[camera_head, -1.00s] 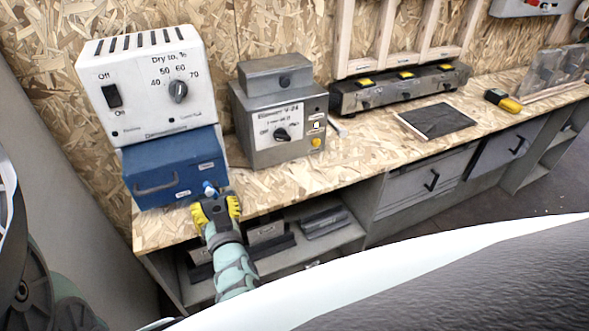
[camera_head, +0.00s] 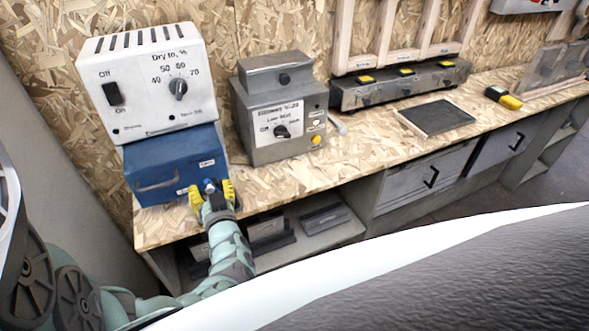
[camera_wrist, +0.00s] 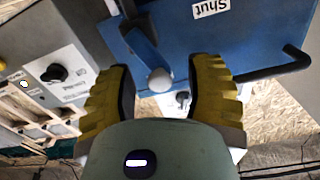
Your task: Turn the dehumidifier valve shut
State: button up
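The dehumidifier is a white box (camera_head: 145,75) standing on a blue tank (camera_head: 165,165). Its valve is a small blue lever with a pale round knob (camera_head: 209,185) low on the tank's front, near its right end. In the wrist view the lever (camera_wrist: 143,48) slants down to the knob. A label reading "Shut" (camera_wrist: 210,8) is on the tank beside it. My gripper (camera_head: 211,191) has its yellow fingers apart, one on each side of the knob. The wrist view shows my gripper (camera_wrist: 160,88) open, with gaps on both sides of the knob.
A dark tank handle (camera_wrist: 275,65) sticks out beside one finger in the wrist view. A grey control box (camera_head: 280,110) stands right of the dehumidifier on the chipboard bench (camera_head: 300,175). A switch bar (camera_head: 400,85) and dark plate (camera_head: 437,117) are farther right.

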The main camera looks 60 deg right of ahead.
grip_shut()
dwell(0.5)
jog(key=n+b, duration=0.2)
jog(key=a+f+n+b, duration=0.1)
jog(key=n, duration=0.1)
jog(key=shift+w, duration=0.25)
jog(key=n+b, duration=0.2)
jog(key=f+n+b, duration=0.1)
jog(key=n, duration=0.1)
jog(key=shift+w+a, duration=0.2)
jog(key=shift+a, duration=0.05)
jog(key=n+b, duration=0.1)
jog(key=b, duration=0.1)
jog(key=f+n+b, duration=0.1)
jog(key=n+b, duration=0.1)
jog(key=shift+w+a, duration=0.1)
jog(key=shift+a, duration=0.05)
jog(key=n+b, duration=0.3)
jog(key=shift+f, duration=0.2)
jog(key=shift+b, duration=0.35)
jog(key=shift+o, duration=0.4)
grip_release()
jog(key=shift+a, duration=0.1)
